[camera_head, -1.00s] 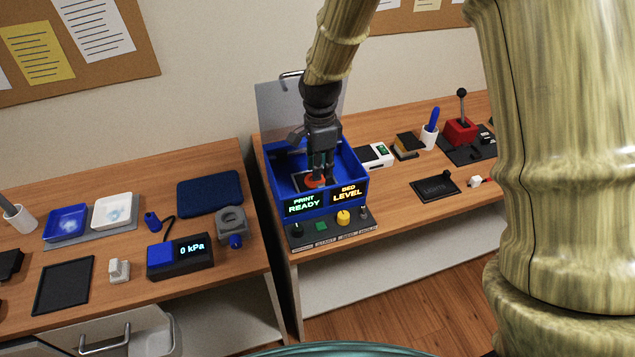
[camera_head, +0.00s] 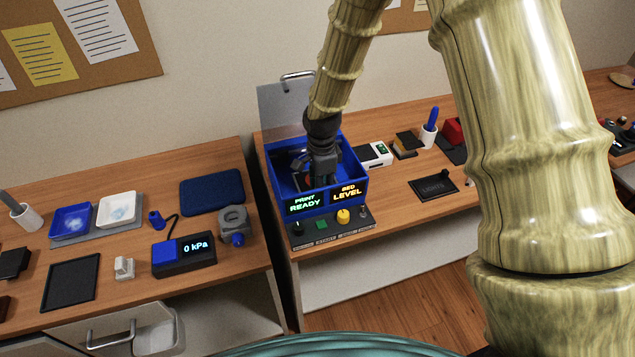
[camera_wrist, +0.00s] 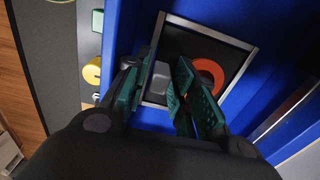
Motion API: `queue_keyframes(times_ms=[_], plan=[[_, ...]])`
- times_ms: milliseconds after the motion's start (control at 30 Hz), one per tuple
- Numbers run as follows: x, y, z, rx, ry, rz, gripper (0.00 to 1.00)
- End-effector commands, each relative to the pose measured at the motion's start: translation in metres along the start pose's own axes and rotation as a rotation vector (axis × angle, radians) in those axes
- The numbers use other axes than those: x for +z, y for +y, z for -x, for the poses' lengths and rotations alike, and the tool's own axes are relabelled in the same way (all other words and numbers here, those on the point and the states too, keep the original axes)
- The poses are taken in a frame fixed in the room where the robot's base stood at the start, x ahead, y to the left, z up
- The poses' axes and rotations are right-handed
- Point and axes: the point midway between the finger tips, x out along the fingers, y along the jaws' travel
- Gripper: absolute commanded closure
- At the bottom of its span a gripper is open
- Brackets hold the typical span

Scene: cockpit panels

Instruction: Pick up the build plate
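The build plate (camera_wrist: 197,43) is a dark square with a light metal rim and a red-orange ring (camera_wrist: 209,74) on it. It lies inside the blue printer box (camera_head: 353,172), and a grey block (camera_wrist: 159,79) stands at its left part in the wrist view. My gripper (camera_wrist: 157,72) is open, with green-padded fingers on either side of the grey block. Whether the pads touch the block I cannot tell.
The box has an open, see-through lid (camera_head: 280,108) at the back and walls close around my gripper. A control panel (camera_head: 322,228) with a yellow knob (camera_head: 343,216) sits in front. A white device (camera_head: 374,154) stands to the right.

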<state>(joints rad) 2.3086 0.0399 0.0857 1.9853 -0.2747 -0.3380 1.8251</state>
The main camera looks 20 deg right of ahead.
Motion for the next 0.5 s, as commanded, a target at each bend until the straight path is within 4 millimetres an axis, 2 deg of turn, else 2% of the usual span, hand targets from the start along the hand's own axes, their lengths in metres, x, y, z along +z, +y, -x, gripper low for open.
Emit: queue_keyframes(times_ms=[300,433,500], plan=[[-0.0001,-0.0001,-0.0025,0.0,0.0,0.0,0.73],[-0.0001,0.0,-0.0025,0.0,0.0,0.0,0.97],[-0.0001,0.0,-0.0024,0.0,0.0,0.0,1.0]])
